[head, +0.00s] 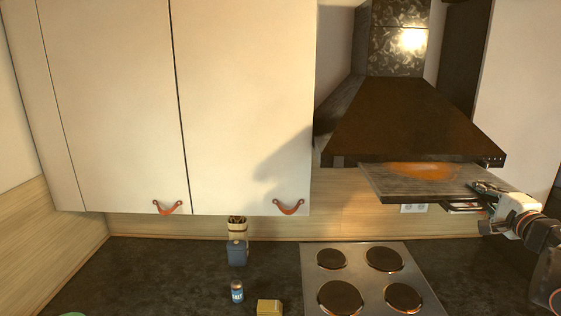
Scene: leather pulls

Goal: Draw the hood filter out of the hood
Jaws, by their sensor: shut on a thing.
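The dark brown hood (410,125) hangs at the upper right in the head view. The hood filter (400,184), a flat grey panel with an orange sheen, sticks out from under the hood's front edge, roughly level. Its back part is hidden under the hood. My gripper (478,197) is at the right part of the filter's front edge and is shut on it. The fingertips are small and partly hidden in this view.
A stove top (365,275) with several round plates lies below the filter. White cupboards (240,100) with red leather pulls (288,207) hang to the left. A blue canister (237,252), a small can (237,292) and a yellow box (269,307) stand on the dark counter (160,270).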

